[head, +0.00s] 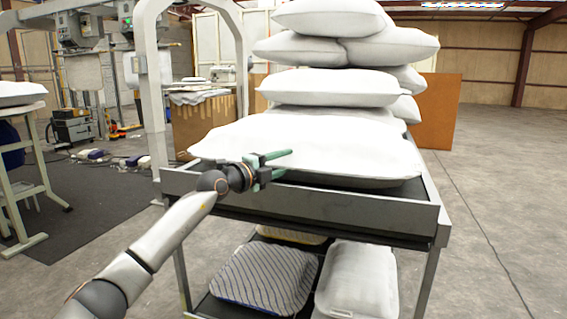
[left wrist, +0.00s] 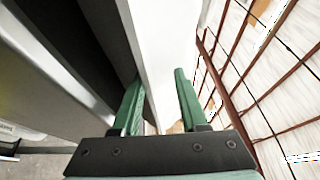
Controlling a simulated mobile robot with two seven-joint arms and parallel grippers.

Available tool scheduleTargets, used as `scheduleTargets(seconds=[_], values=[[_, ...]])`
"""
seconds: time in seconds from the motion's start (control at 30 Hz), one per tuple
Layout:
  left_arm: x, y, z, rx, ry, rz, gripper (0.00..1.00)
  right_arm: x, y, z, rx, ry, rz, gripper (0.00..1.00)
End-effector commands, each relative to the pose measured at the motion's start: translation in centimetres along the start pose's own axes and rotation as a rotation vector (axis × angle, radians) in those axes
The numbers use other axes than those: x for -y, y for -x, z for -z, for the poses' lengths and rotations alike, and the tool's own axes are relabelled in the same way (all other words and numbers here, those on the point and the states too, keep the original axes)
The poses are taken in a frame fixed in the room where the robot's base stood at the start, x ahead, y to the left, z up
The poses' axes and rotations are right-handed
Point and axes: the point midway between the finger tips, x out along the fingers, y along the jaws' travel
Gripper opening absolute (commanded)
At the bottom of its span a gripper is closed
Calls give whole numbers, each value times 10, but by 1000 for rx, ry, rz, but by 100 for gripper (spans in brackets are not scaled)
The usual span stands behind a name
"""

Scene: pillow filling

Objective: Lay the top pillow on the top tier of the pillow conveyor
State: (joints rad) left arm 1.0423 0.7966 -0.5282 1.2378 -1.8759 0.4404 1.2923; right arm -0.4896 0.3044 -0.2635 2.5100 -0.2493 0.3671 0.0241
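The pillow conveyor is a grey two-tier cart, its top tier (head: 330,213) edged by a raised rim. A large white pillow (head: 330,150) lies flat at the front of that tier. Behind it rises a stack of white pillows, with the top pillow (head: 330,17) partly cut off by the picture's upper edge. My left gripper (head: 290,163) is at the front pillow's near side, just above the rim, its green fingers apart. In the left wrist view the left gripper (left wrist: 160,92) has a white surface, likely that pillow, beyond and between its fingers; contact cannot be told. My right gripper is not in view.
The lower tier holds a striped pillow (head: 265,278) and a white pillow (head: 358,280). A table (head: 20,110) stands at the left, and a grey machine frame (head: 155,90) rises behind the cart's left side. The floor at the right (head: 490,220) is clear.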

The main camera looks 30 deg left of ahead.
Motion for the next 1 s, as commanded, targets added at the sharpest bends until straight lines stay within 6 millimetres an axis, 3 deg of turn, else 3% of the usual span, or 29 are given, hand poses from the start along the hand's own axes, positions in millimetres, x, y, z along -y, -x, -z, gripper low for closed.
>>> scheduleTargets(seconds=[0.1, 0.27, 0.57, 0.83, 1.0], values=[[0, 0, 0, 0, 1, 0, 55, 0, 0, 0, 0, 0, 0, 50], [-1, 0, 0, 0, 1, -1, 55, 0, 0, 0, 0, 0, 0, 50], [-2, 0, 0, -1, 1, -3, 89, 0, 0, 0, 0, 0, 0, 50], [-11, 0, 1, -2, 6, -23, 90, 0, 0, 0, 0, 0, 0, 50], [-8, 17, 0, -2, 3, -24, 90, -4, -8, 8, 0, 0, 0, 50]])
